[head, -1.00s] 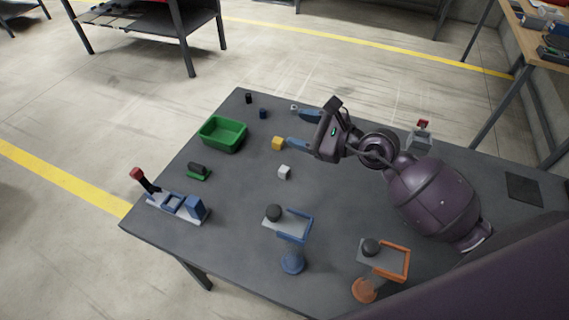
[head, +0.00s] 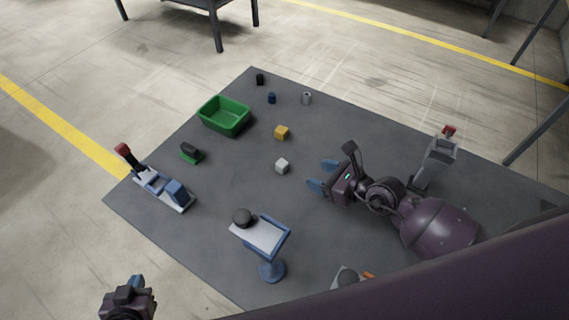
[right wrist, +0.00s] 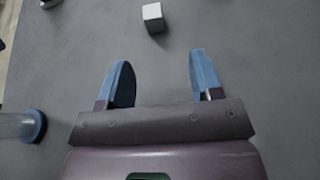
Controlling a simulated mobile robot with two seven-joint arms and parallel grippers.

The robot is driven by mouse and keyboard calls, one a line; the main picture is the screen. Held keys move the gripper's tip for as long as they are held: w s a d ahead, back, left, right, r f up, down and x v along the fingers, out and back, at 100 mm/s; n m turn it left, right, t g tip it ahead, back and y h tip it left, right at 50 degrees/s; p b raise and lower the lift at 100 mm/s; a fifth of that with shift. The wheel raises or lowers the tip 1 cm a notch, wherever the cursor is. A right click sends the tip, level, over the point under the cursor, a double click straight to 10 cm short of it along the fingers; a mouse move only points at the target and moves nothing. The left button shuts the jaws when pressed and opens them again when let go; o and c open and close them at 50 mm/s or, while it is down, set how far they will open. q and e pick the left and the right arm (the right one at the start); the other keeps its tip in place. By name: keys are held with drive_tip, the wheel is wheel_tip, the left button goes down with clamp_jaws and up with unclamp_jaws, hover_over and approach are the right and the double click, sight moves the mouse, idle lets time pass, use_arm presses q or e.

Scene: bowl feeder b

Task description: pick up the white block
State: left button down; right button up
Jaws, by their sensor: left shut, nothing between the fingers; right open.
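The white block (head: 282,166) stands on the dark grey table, near its middle. In the right wrist view the white block (right wrist: 153,17) is at the top, beyond the fingertips and roughly in line with the gap between them. My right gripper (head: 317,177) is open and empty, to the right of the block and apart from it. Its two blue fingers also show in the right wrist view (right wrist: 160,60). My left gripper (head: 134,284) is shut and empty at the lower left, off the table's front edge and far from the block.
A yellow block (head: 281,132) stands behind the white block. A green bin (head: 224,115) is further back left, with small cylinders (head: 306,98) near the far edge. A blue stand (head: 272,269) is in front; a lever device (head: 165,189) is left. Table around the white block is clear.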

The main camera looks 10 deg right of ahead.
sight(286, 166)
drive_tip(key=x, duration=0.4)
drive_tip(key=shift+w+a, duration=0.15)
drive_tip(key=shift+a, duration=0.15)
drive_tip(key=shift+w+a+f, duration=0.15)
drive_tip(key=shift+w+a, duration=0.35)
drive_tip(key=shift+a, duration=0.1)
drive_tip(key=x, duration=0.4)
drive_tip(key=shift+a, duration=0.25)
